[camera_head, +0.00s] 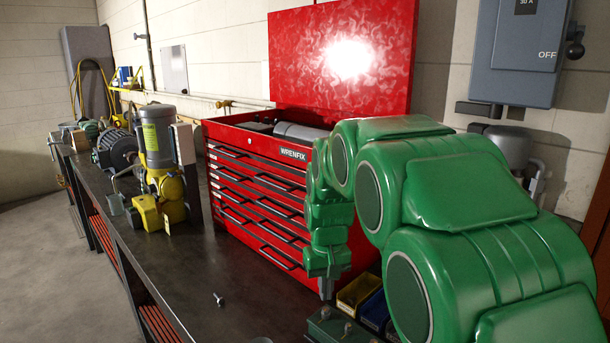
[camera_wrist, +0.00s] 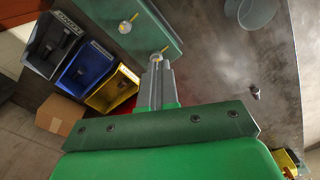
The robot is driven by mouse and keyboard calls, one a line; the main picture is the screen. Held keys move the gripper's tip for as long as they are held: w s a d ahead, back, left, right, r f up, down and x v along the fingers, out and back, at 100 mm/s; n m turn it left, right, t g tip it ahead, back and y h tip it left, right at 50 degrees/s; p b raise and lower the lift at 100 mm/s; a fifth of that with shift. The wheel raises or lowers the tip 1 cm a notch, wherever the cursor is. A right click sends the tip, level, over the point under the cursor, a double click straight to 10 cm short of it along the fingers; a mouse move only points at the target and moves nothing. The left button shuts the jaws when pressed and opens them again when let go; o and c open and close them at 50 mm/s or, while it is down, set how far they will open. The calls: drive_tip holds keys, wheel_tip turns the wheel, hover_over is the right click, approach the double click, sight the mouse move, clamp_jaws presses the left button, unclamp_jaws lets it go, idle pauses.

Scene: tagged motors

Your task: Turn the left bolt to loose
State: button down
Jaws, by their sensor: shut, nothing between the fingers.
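A dark green plate (camera_head: 318,328) on the bench carries bolts with round pale heads. The left bolt (camera_head: 325,313) is just below my gripper (camera_head: 327,293), which points down over the plate with its fingers together. In the wrist view my gripper (camera_wrist: 157,66) is shut, and its fingertips overlap the edge of the near bolt head (camera_wrist: 157,57); I cannot tell whether they touch it. The other bolt (camera_wrist: 125,27) stands farther along the plate (camera_wrist: 152,30). Both heads show a short yellow mark. Nothing shows held between the fingers.
Yellow (camera_head: 358,292) and blue (camera_head: 375,310) bins sit right of the plate; a black bin (camera_wrist: 52,46) shows in the wrist view. A red tool chest (camera_head: 255,190) stands behind. A loose bolt (camera_head: 218,299) lies on the bench. A yellow-and-grey motor (camera_head: 158,145) stands left. The bench front is mostly clear.

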drive_tip(key=shift+f, duration=3.45)
drive_tip(key=shift+w+d, duration=0.25)
drive_tip(key=shift+d, duration=0.6)
drive_tip(key=shift+w+d+r, duration=0.1)
drive_tip(key=shift+w+d, duration=0.05)
drive_tip(key=shift+w, duration=0.1)
drive_tip(key=shift+s+d, duration=0.2)
drive_tip(key=shift+s, duration=0.15)
wheel_tip(320, 180, up, 6)
drive_tip(key=shift+s+f, duration=0.1)
